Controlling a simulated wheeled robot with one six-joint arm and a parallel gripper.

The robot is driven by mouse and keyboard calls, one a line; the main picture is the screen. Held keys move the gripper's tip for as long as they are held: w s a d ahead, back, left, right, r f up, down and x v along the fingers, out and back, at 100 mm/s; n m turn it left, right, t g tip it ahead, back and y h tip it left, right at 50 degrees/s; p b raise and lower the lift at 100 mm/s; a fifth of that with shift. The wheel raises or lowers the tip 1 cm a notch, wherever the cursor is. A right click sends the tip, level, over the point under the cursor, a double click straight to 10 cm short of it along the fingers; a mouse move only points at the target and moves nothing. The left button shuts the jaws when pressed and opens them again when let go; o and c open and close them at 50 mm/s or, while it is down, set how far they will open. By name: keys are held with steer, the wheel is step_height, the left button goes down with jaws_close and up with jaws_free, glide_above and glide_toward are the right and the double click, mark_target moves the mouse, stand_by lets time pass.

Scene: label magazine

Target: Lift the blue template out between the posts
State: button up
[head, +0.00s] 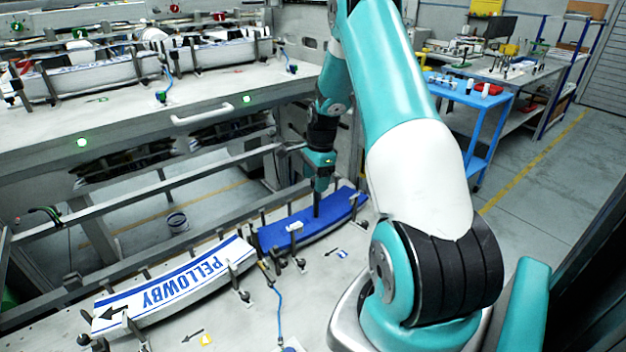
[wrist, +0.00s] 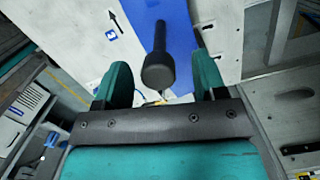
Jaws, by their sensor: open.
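The blue template (head: 335,222) is a curved blue strip lying among dark posts on the grey bench, right of a white label stack (head: 172,288) marked PELLOWBY. Part of it also shows in the wrist view (wrist: 182,30). My gripper (head: 319,180) is above the template, pointing down. In the wrist view, a dark round-ended rod (wrist: 158,66) rises by the blue surface and shows between my two teal fingers (wrist: 160,84), which are apart. I cannot tell whether either finger touches the rod. My arm hides part of the template's surroundings.
Dark posts and clamps (head: 243,294) line the near side of the label bed. A rail (head: 150,190) runs behind it. A blue hose (head: 279,310) lies in front. A second bench (head: 120,112) with more labels stands behind, and a blue cart (head: 478,110) at the right.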

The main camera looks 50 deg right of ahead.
steer(key=shift+f, duration=0.45)
steer(key=c, duration=1.1)
jaws_close()
steer(key=shift+s+r+p, duration=0.1)
steer(key=shift+r+p, duration=1.55)
steer(key=shift+r, duration=0.45)
step_height(320, 180, up, 9)
steer(key=p, duration=0.6)
steer(key=shift+p, duration=0.4)
steer(key=shift+f, duration=0.1)
